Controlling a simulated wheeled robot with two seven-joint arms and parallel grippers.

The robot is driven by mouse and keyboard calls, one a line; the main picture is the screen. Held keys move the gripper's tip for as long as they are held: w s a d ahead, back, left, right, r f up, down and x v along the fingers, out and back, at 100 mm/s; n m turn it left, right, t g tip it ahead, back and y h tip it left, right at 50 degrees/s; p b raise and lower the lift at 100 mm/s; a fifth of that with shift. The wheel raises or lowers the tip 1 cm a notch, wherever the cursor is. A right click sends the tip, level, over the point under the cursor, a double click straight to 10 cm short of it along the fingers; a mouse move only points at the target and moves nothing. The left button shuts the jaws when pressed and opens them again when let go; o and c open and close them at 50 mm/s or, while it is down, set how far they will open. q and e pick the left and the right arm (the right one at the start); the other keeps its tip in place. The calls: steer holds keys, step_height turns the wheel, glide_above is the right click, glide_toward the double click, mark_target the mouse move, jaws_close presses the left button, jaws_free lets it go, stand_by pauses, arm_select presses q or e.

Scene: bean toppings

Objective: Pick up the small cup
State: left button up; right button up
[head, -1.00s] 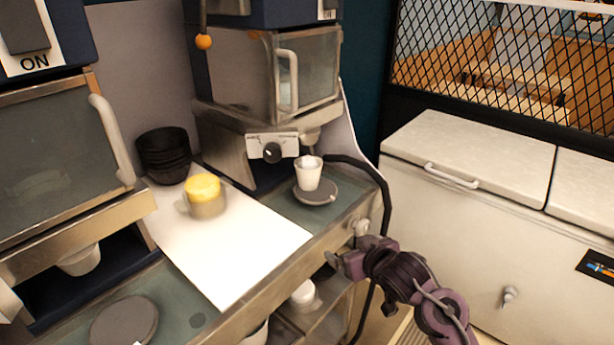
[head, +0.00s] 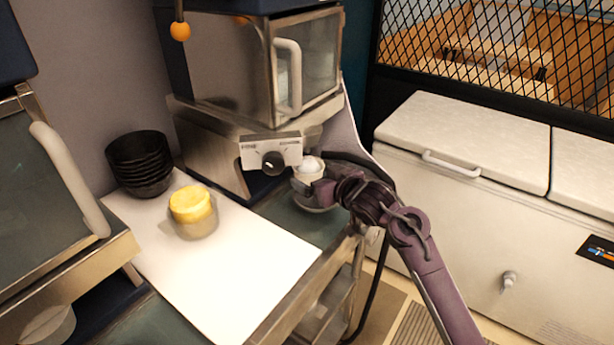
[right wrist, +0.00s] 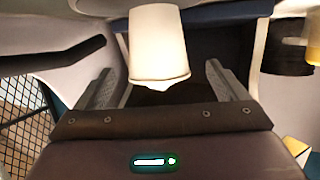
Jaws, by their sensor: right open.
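In the right wrist view the cup (right wrist: 158,45) is between the two fingers of my right gripper (right wrist: 160,88), with a gap showing on both sides. The right gripper is open around the cup. My left gripper is not in view.
A steel machine with a knob (head: 273,162) stands just behind the cup. A jar with a yellow top (head: 191,207) is on the white board (head: 240,270), and stacked black bowls (head: 139,165) are at its left. A white chest freezer (head: 470,160) stands at the right.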

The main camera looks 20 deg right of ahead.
mark_target(302, 167)
steer(key=p+x, duration=0.1)
steer(key=x, duration=0.2)
steer(key=shift+w+r, duration=0.1)
steer(key=shift+w, duration=0.1)
steer(key=shift+p+x, duration=0.35)
steer(key=shift+x, duration=0.6)
steer(key=shift+d, duration=0.1)
steer(key=c, duration=1.1)
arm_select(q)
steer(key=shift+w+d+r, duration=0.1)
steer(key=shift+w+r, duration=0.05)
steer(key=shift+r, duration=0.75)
arm_select(e)
steer(key=shift+c, duration=0.5)
